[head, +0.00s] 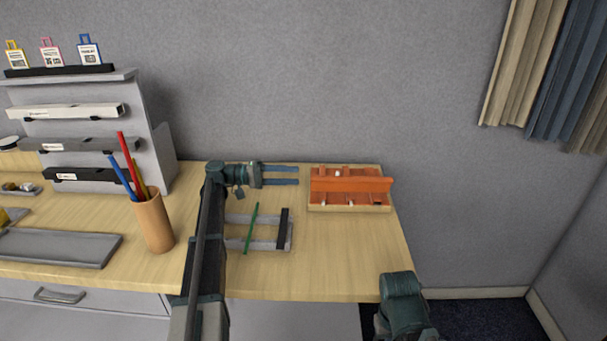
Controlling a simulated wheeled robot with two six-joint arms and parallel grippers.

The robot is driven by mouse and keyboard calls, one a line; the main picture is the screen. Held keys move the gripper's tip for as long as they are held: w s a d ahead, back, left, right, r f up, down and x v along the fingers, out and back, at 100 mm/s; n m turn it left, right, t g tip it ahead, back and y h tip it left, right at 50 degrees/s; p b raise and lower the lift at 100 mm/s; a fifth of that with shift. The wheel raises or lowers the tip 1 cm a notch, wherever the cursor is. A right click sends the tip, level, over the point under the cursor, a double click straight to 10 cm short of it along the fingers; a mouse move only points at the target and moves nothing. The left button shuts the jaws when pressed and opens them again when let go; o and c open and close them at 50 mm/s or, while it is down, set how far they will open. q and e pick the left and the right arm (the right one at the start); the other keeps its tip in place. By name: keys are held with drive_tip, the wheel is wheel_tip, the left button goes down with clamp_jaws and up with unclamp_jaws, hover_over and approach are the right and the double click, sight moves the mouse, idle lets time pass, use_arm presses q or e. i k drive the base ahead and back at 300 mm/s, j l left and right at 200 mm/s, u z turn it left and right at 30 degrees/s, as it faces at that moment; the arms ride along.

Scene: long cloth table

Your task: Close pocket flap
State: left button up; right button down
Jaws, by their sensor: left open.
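An orange pocket piece (350,200) lies on a pale tray-like base at the right end of the table. A long orange flap (352,184) runs across its middle and appears raised, its right end sticking out past the piece. Small white and dark bits show along the piece in front of and behind the flap. My left gripper (297,175) is open and empty. Its two bluish fingers point right, just short of the left end of the orange piece, apart from it. My right arm shows only as a dark link at the bottom right; its gripper is out of view.
A grey frame (236,243) with a green stick (251,228) and a black bar (283,228) lies in front of my left gripper. A cup (153,222) of coloured sticks and a grey rack (150,140) stand to the left. The table's right edge is close to the orange piece.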

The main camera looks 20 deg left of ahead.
sight(351, 184)
drive_tip(key=k+l, duration=0.3)
drive_tip(key=k, duration=0.15)
drive_tip(key=k+l, duration=0.25)
drive_tip(key=k, duration=0.2)
